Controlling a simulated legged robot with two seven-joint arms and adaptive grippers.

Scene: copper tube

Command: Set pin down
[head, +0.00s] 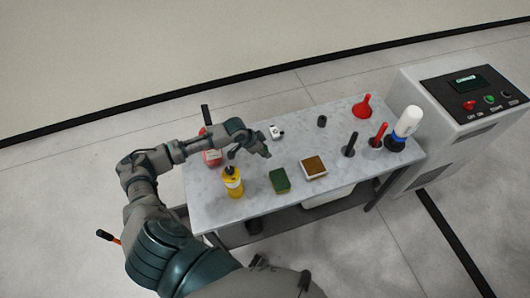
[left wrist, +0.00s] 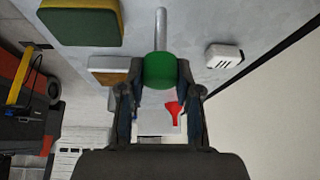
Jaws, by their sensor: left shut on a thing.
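The pin shows in the left wrist view as a round green end (left wrist: 159,70) with a grey metal rod (left wrist: 161,28) reaching toward the top of the picture. My left gripper (left wrist: 160,82) is shut on the green end, with one finger on each side. In the head view my left gripper (head: 262,149) is over the left half of the grey table (head: 230,212), between the yellow bottle and the small white device. The pin cannot be made out there. I cannot tell whether the rod touches the table. My right gripper is not in view.
A yellow bottle (head: 232,183), green sponge (head: 280,181) and brown-topped block (head: 314,167) stand near the front. A white device (head: 276,131), black cylinder (head: 322,121) and red funnel (head: 363,106) are farther back. A white bottle (head: 409,121) stands right, beside a control cabinet (head: 450,125).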

